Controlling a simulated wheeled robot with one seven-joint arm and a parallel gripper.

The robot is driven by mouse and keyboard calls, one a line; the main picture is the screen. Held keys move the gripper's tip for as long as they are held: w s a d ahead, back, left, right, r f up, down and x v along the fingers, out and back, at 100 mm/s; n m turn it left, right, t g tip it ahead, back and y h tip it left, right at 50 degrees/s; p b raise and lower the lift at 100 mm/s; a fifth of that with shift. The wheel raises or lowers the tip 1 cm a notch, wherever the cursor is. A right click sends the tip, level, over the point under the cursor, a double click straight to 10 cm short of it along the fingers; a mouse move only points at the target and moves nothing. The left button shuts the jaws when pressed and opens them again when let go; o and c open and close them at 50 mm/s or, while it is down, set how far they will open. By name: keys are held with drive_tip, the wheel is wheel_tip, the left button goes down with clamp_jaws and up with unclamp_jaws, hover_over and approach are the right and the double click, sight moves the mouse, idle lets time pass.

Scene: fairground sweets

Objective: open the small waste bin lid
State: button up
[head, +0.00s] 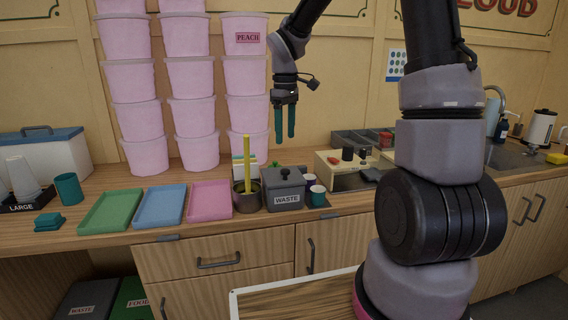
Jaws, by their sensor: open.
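The small waste bin (286,198) is a grey box labelled WASTE on the wooden counter, near the middle of the head view. Its lid (283,175) is on top and looks closed, with a dark knob (285,172) in the middle. My gripper (285,138) hangs above the bin, with its two teal fingers pointing down. The fingers are apart with nothing between them. They are clear of the knob by a visible gap.
A dark pot (246,199) with a tall yellow stick stands close left of the bin. Small cups (317,195) stand close right. Pink, blue and green trays (111,212) lie further left. Stacked pink tubs (199,149) rise behind. A cream machine (346,177) stands right.

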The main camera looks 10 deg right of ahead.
sight(285, 169)
wheel_tip(285, 169, down, 11)
drive_tip(key=shift+r, duration=0.15)
idle(0.4)
clamp_jaws()
idle(1.3)
